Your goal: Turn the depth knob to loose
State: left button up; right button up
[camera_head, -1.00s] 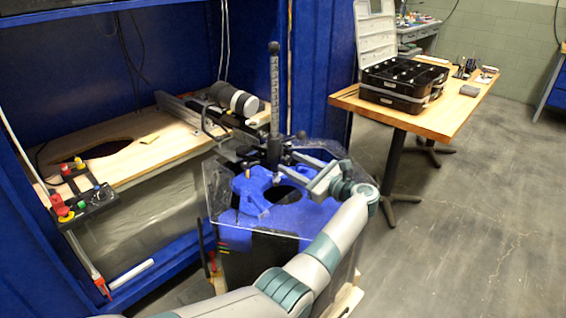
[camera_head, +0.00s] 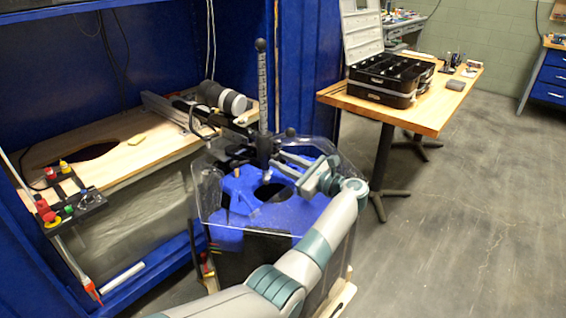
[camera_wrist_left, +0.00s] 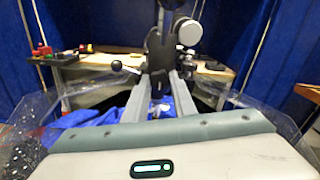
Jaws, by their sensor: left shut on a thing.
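The black depth clamp (camera_head: 262,150) sits at the foot of an upright graduated post (camera_head: 263,95), above the blue mount (camera_head: 250,187) on a clear plate. My left gripper (camera_head: 278,161) reaches in from the right, its fingers level with the clamp. In the left wrist view, the two grey fingers (camera_wrist_left: 160,82) are on either side of a small dark part under the black clamp body (camera_wrist_left: 160,52). They are shut on it, and I take it to be the depth knob; its shape is mostly hidden. My right gripper is in neither view.
A clear plate (camera_head: 212,200) surrounds the mount. A black ball-ended handle (camera_head: 291,132) stands close to the fingers. A wooden bench (camera_head: 110,160) with a control box (camera_head: 75,208) is at left. A table (camera_head: 430,115) with a black case (camera_head: 395,78) is behind; floor at right is clear.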

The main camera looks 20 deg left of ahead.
pick_arm(q)
jog(key=shift+n, duration=0.4)
jog(key=n+b, duration=0.2)
jog(key=n, duration=0.2)
jog(key=shift+f+b, duration=0.15)
jog(key=shift+b, duration=0.2)
jog(key=shift+n+b, duration=0.55)
jog(key=shift+n, duration=0.45)
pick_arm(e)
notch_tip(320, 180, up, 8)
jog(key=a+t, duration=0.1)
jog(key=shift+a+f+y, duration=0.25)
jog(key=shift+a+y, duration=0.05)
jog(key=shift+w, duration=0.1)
pick_arm(q)
jog(key=o, duration=1)
jog(key=shift+o, duration=0.2)
